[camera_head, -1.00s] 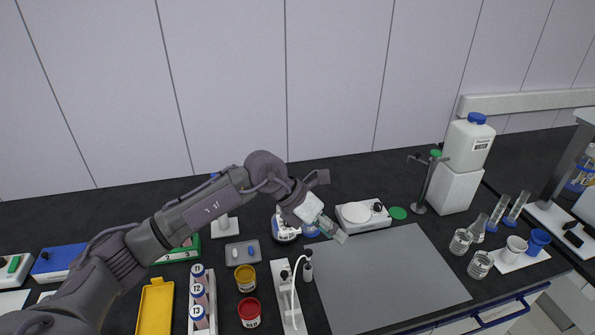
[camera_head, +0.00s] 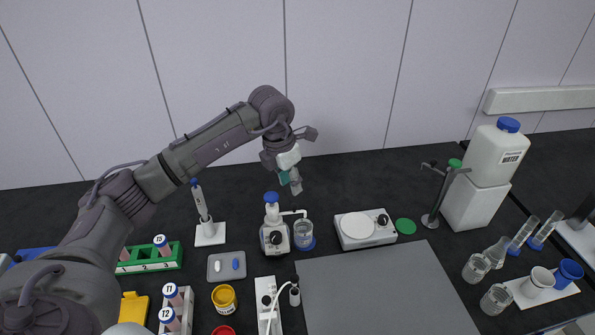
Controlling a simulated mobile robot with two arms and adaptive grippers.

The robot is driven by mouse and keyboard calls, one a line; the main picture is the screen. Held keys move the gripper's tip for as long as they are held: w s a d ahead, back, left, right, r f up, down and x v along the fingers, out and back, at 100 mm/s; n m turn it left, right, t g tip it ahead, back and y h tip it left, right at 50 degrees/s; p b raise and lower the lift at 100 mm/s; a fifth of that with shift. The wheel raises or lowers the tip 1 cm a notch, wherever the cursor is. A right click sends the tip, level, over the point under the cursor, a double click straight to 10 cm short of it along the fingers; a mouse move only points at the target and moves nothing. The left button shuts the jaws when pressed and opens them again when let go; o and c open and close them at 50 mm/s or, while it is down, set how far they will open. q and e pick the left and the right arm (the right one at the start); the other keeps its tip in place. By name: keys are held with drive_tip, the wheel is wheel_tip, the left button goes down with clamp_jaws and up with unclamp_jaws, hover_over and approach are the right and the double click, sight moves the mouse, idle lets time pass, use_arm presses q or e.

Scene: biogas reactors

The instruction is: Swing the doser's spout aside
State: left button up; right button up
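My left gripper (camera_head: 291,183) hangs above and behind the doser and beaker, fingers pointing down, apart from both. Nothing shows in its fingers, but their gap is too small to judge. My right gripper is not in view.
A white hotplate (camera_head: 366,228) stands right of the beaker. A white stand with a pen-like probe (camera_head: 208,230) and a small grey tray (camera_head: 226,266) are to the left. The grey mat (camera_head: 385,290) is bare.

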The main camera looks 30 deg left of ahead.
sight(293, 204)
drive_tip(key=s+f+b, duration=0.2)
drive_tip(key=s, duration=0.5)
use_arm(q)
drive_tip(key=f, duration=0.1)
drive_tip(key=f+b, duration=0.1)
drive_tip(key=f, duration=0.3)
drive_tip(key=shift+d+f+b, duration=0.25)
drive_tip(key=shift+b, duration=0.1)
wheel_tip(293, 204, down, 2)
drive_tip(key=shift+w+f+b, duration=0.15)
drive_tip(key=shift+f+b, duration=0.05)
drive_tip(key=shift+b, duration=0.85)
drive_tip(key=shift+d+f, duration=0.1)
drive_tip(key=shift+w, duration=0.1)
drive_tip(key=shift+a, duration=0.25)
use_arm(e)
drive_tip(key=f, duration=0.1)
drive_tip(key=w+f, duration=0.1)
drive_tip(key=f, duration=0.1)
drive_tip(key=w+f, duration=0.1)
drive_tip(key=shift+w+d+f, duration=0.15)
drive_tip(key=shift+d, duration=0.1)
use_arm(q)
drive_tip(key=shift+w, duration=0.1)
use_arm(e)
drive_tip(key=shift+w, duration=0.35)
